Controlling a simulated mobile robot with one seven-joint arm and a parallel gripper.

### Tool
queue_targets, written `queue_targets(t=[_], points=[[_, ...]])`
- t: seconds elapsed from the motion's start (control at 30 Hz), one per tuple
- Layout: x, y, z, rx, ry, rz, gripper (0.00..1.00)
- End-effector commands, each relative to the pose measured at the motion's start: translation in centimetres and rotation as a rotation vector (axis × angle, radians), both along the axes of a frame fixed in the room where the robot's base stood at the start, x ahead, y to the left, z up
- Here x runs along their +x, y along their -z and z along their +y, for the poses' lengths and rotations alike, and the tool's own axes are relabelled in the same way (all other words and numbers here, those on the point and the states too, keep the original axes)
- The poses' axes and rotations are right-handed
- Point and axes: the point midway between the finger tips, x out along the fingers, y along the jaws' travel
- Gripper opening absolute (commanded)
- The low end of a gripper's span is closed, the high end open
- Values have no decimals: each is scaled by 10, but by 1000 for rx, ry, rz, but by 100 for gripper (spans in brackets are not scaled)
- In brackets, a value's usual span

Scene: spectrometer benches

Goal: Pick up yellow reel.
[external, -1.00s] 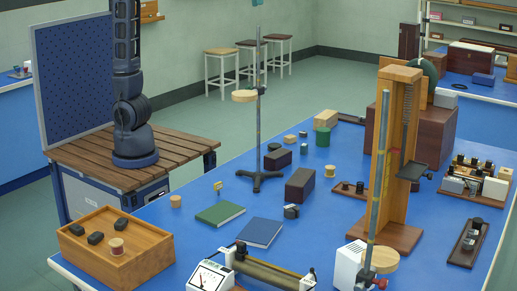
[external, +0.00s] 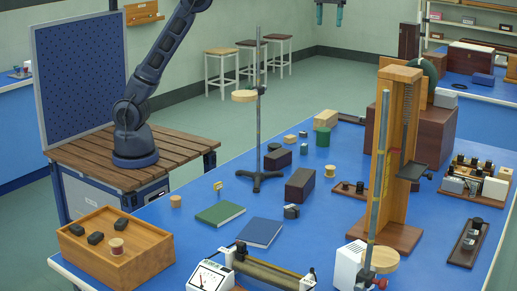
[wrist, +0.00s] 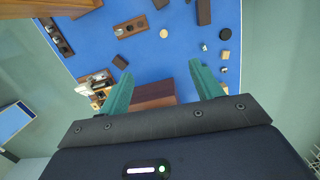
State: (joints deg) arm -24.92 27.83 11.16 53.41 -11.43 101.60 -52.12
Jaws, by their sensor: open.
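A small yellowish reel with pale ends (external: 330,171) stands on the blue bench, right of a dark block, in the external view. I cannot pick it out surely in the wrist view. Another reel with a reddish middle (external: 117,246) sits on the wooden box at the front left. My gripper (external: 329,22) hangs high above the far part of the bench at the top edge of the external view. Its two teal fingers are spread and empty, also in the wrist view (wrist: 161,70). It is well apart from both reels.
A tall wooden stand (external: 394,150) rises at the right of the bench. A thin rod stand with a ring (external: 258,110) stands in the middle. Dark blocks (external: 300,185), a green cylinder (external: 323,138) and books (external: 259,232) lie between. Some blue bench surface is clear.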

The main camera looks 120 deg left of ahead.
Motion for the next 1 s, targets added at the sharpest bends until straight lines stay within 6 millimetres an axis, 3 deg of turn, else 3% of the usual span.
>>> queue_targets(t=[0.43, 0.67, 0.87, 1.0], points=[[16, 24, 33, -10, -86, 34, 65], [15, 46, 32, -10, -87, 34, 65], [15, 77, 32, -12, -86, 36, 65], [14, 110, 32, -13, -86, 37, 65]])
